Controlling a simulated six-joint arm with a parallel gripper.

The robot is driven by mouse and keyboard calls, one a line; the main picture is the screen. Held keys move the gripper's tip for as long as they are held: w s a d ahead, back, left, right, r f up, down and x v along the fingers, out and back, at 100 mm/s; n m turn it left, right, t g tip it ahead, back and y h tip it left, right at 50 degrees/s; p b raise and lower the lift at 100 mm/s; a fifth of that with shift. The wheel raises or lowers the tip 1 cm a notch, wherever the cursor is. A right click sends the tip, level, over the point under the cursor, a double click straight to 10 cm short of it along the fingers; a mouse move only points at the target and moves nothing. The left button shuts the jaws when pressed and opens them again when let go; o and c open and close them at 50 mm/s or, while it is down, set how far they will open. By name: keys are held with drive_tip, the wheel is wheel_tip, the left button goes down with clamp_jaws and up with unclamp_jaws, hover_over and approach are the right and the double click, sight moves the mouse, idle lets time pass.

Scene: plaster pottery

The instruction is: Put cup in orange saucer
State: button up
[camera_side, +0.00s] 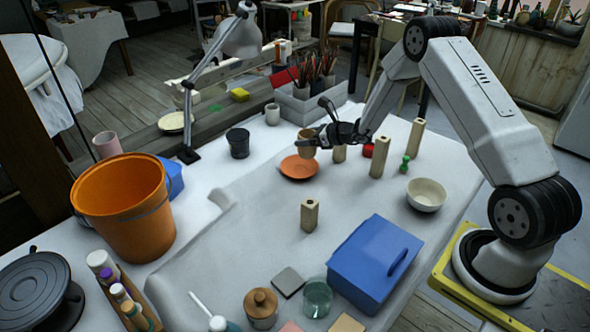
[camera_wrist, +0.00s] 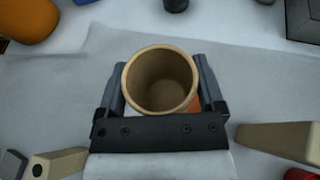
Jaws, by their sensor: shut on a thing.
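The cup (camera_side: 306,146) is tan and looks upright, held in my gripper (camera_side: 318,141). In the side view it is above the far right part of the orange saucer (camera_side: 294,171). The wrist view looks into the empty cup (camera_wrist: 161,82), with the fingers of my gripper (camera_wrist: 163,92) on both sides of it. A piece of the orange saucer (camera_wrist: 195,104) shows beside the cup in the wrist view; the rest is hidden. I cannot tell how large the gap is between cup and saucer.
Upright wooden blocks (camera_side: 381,157) stand right of the saucer, with a green pawn-like piece (camera_side: 404,163) and a white bowl (camera_side: 427,194). A wooden block (camera_side: 309,215) stands in front. A blue box (camera_side: 374,262) and an orange bucket (camera_side: 124,207) are farther off. The cloth left of the saucer is clear.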

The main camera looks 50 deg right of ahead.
drive_tip(key=shift+w+d+f, duration=0.25)
drive_tip(key=shift+w+f, duration=0.6)
drive_tip(key=shift+f, duration=0.2)
drive_tip(key=shift+w+d+f, duration=0.2)
drive_tip(key=shift+w+f, duration=0.65)
drive_tip(key=shift+f, duration=0.15)
drive_tip(key=shift+w+f, duration=0.15)
drive_tip(key=shift+f, duration=0.8)
drive_tip(key=shift+w+f, duration=0.1)
drive_tip(key=shift+f, duration=0.8)
drive_tip(key=shift+f, duration=0.55)
drive_tip(key=o, duration=1.1)
drive_tip(key=shift+r, duration=0.1)
